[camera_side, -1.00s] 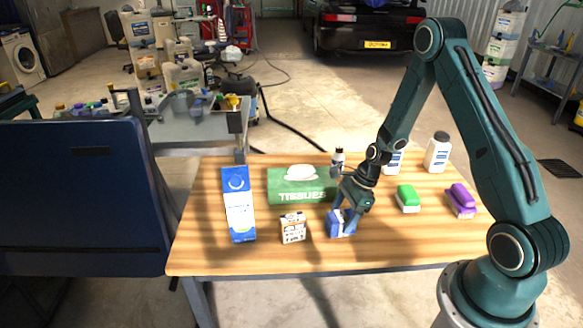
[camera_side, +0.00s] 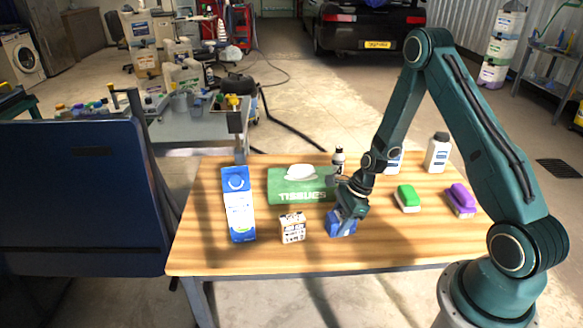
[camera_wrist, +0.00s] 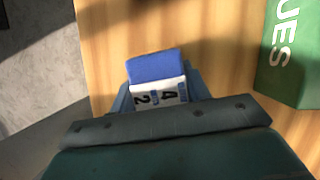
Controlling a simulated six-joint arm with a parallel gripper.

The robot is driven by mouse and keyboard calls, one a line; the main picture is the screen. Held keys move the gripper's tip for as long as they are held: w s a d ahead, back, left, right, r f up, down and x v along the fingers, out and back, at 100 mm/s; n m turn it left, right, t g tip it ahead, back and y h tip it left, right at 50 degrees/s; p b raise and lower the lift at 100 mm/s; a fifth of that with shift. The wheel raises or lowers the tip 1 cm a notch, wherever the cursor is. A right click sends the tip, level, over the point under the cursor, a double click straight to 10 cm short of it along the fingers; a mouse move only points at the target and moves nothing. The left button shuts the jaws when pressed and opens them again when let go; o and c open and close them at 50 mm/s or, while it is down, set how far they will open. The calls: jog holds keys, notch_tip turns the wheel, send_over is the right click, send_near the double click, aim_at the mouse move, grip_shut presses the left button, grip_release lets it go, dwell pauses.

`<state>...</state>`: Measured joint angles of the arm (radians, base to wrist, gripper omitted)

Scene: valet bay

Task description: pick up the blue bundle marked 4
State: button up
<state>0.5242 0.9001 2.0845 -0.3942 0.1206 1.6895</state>
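The blue bundle (camera_side: 341,224) stands on the wooden table near its front edge. In the wrist view its blue top (camera_wrist: 154,67) shows, with a white label (camera_wrist: 158,95) bearing a 4 and a 2. My gripper (camera_side: 345,210) is directly above and around it, pointing down. In the wrist view the fingers lie on either side of the bundle, which fills most of the space between them. They look open, with no clear grip on it. The gripper body hides the bundle's near part.
A small printed box (camera_side: 292,228) stands close left of the bundle, and a blue-white carton (camera_side: 238,205) farther left. A green tissue box (camera_side: 300,186) is behind.

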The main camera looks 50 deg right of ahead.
aim_at(339, 216)
jog(key=c, duration=0.4)
jog(key=shift+r, duration=0.15)
notch_tip(339, 216, up, 20)
dwell(0.8)
dwell(0.4)
